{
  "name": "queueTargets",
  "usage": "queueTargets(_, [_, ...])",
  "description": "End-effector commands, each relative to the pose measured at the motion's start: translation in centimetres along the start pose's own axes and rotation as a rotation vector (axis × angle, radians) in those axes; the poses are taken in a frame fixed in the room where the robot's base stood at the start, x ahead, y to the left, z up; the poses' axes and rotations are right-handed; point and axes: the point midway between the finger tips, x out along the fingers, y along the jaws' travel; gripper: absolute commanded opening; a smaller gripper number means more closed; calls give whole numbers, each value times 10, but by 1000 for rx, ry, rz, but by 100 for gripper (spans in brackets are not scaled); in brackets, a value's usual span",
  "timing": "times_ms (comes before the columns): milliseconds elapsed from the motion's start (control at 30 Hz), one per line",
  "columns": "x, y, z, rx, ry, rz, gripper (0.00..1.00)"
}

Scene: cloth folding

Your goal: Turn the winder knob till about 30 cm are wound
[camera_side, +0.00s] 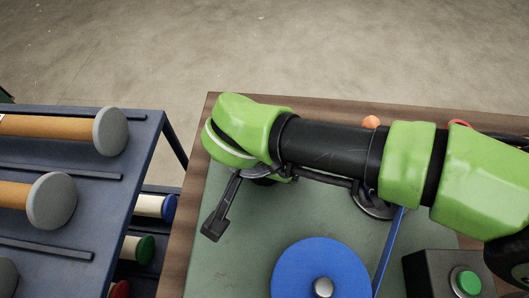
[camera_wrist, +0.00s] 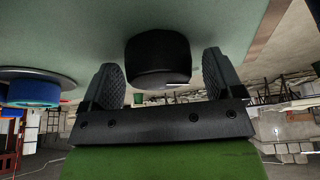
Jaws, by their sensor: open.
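In the wrist view a short dark cylindrical knob (camera_wrist: 158,50) stands between the two black fingers of my gripper (camera_wrist: 160,72). The fingers are apart, with a visible gap on each side of the knob. In the side view a blue round reel (camera_side: 300,270) with a metal centre lies on the green work surface, and a narrow blue strip (camera_side: 388,250) runs from its right side up under my arm. My wrist hides the knob there, and the gripper shows only in part. A blue reel (camera_wrist: 33,92) with a grey disc also shows at the wrist view's left.
A rack (camera_side: 90,185) of orange-brown rolls with grey ends stands left of the table. A black box with a green button (camera_side: 467,282) sits at the lower right. An orange ball (camera_side: 371,121) shows behind my arm. The table's front-left surface (camera_side: 235,262) is clear.

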Motion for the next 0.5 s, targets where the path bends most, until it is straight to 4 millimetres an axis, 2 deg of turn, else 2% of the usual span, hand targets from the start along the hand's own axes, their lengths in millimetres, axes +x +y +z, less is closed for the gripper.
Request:
queueTargets(133, [-4, 0, 0, 0, 0, 0, 86])
queueTargets(233, [-15, -1, -1, 0, 0, -2, 86])
queueTargets(367, [-37, -1, -2, 0, 1, -4, 86])
queueTargets(500, [-64, -1, -14, 3, 1, -5, 86])
